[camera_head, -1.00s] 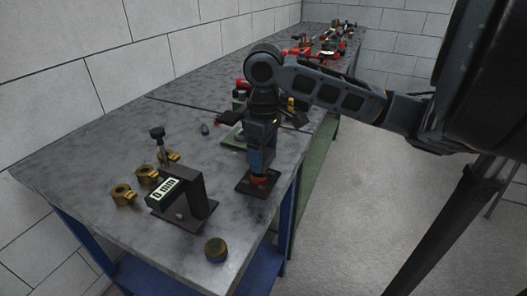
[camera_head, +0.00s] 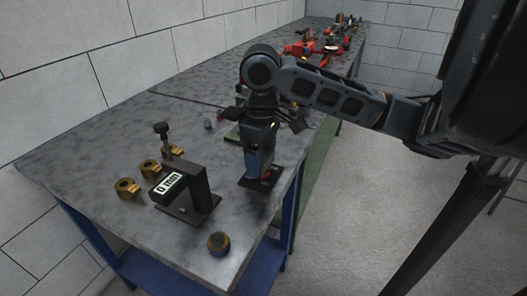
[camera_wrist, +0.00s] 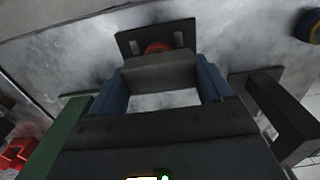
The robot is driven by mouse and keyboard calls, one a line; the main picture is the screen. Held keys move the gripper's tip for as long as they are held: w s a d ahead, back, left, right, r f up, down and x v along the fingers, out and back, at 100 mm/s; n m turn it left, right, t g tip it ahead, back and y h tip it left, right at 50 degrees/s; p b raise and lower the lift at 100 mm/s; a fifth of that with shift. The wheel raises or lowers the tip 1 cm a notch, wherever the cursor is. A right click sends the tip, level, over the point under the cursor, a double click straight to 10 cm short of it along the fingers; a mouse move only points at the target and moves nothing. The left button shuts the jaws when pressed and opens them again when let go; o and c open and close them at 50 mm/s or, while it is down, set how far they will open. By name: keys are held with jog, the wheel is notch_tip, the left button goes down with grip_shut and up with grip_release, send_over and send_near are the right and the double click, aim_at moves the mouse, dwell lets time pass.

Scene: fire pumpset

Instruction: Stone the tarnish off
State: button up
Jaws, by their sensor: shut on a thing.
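My gripper (camera_head: 257,172) points down over a small dark plate (camera_head: 247,184) near the bench's right edge. In the wrist view its blue fingers (camera_wrist: 161,72) are shut on a grey block (camera_wrist: 160,78), which looks like the stone. The dark plate also shows in the wrist view (camera_wrist: 130,42), with a red round piece (camera_wrist: 157,47) on it, partly hidden behind the block. In the head view the red piece (camera_head: 267,174) peeks out beside the fingers. I cannot tell whether the block touches it. Any tarnish on it is too small to make out.
A dark gauge stand (camera_head: 200,188) reading "0 mm" stands left of the gripper, with several brass rings (camera_head: 127,188) beyond it. Red fittings (camera_head: 300,48) lie farther back. The bench (camera_head: 100,225) is clear at front left.

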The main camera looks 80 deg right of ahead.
aim_at(267, 150)
jog(key=shift+w+a, duration=0.2)
jog(key=shift+a, duration=0.5)
jog(key=shift+w+a, duration=0.15)
jog(key=shift+a, duration=0.55)
jog(key=shift+d+f, duration=0.1)
jog(key=shift+d, duration=0.05)
jog(key=shift+s+d+f, duration=0.1)
jog(key=shift+s+d, duration=0.05)
jog(key=shift+d, duration=0.45)
jog(key=shift+s+d, duration=0.15)
jog(key=shift+d, duration=0.4)
jog(key=shift+s+d+b, duration=0.2)
jog(key=shift+s+d, duration=0.05)
jog(key=shift+d, duration=0.55)
jog(key=shift+s+d+b, duration=0.15)
jog(key=shift+s+d, duration=0.05)
jog(key=shift+d, duration=0.6)
jog(key=shift+r+p, duration=2.55)
jog(key=shift+r, duration=0.55)
